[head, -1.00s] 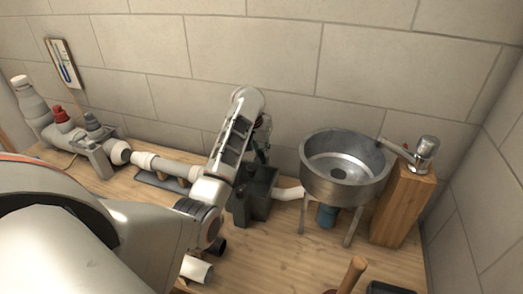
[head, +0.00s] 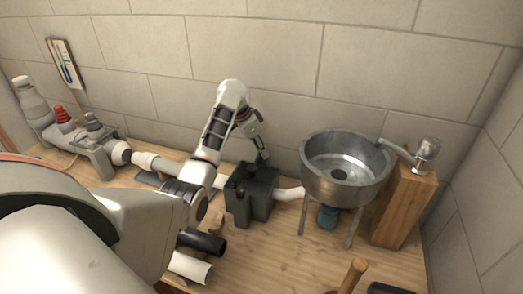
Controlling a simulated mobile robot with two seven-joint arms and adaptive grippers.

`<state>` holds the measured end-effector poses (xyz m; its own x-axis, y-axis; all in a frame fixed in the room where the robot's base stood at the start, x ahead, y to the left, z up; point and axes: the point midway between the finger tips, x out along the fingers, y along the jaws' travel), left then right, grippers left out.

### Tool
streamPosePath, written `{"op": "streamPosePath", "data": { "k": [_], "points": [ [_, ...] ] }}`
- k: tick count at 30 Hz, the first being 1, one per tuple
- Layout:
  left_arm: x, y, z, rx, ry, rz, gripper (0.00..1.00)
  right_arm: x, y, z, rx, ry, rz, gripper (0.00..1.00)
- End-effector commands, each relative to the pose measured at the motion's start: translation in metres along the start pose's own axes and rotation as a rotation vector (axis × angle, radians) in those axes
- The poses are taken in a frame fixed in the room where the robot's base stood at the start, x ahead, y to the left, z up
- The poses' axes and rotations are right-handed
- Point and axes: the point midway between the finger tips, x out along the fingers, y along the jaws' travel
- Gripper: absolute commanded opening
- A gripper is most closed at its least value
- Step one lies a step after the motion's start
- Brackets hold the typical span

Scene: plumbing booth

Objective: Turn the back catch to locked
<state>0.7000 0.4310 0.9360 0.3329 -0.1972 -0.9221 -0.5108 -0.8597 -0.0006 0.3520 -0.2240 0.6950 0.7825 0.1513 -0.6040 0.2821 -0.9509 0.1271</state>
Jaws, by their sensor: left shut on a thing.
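A dark grey box (head: 247,205) stands on the bench between a white pipe on its left and a pale elbow on its right. My left arm reaches over from the left. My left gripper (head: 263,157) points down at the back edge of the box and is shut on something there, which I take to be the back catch. The catch itself is hidden behind the fingers and the box, so I cannot see which way it is turned. A small dark part (head: 240,187) shows at the front of the box top. My right gripper is not in view.
A steel basin (head: 345,170) on legs stands right of the box, beside a wooden block (head: 400,205) carrying a tap (head: 425,152). Black (head: 203,241) and white (head: 190,267) pipe pieces lie in front. A tiled wall rises behind.

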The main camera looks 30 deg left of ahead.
Motion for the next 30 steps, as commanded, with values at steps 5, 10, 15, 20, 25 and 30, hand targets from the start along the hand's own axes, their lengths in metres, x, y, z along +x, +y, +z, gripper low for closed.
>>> {"op": "streamPosePath", "data": {
  "k": [5,10,15,20,25,30],
  "points": [
    [0.0033,0.0003,0.0052,0.026,-0.014,0.012,0.0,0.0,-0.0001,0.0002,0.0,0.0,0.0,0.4],
    [0.0039,0.0004,0.006,0.031,-0.016,0.014,0.0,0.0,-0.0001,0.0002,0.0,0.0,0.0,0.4],
    [0.0045,0.0005,0.0068,0.029,-0.018,0.014,0.0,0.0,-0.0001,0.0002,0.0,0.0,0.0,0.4],
    [0.0049,0.0006,0.0072,0.028,-0.019,0.015,0.37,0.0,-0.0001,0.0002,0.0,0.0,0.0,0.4],
    [0.0037,0.0003,0.0053,0.027,-0.014,0.013,0.37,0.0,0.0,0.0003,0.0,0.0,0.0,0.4],
    [0.0024,0.0001,0.0036,0.027,-0.009,0.012,0.37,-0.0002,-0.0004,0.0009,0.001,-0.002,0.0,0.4]
  ]
}}
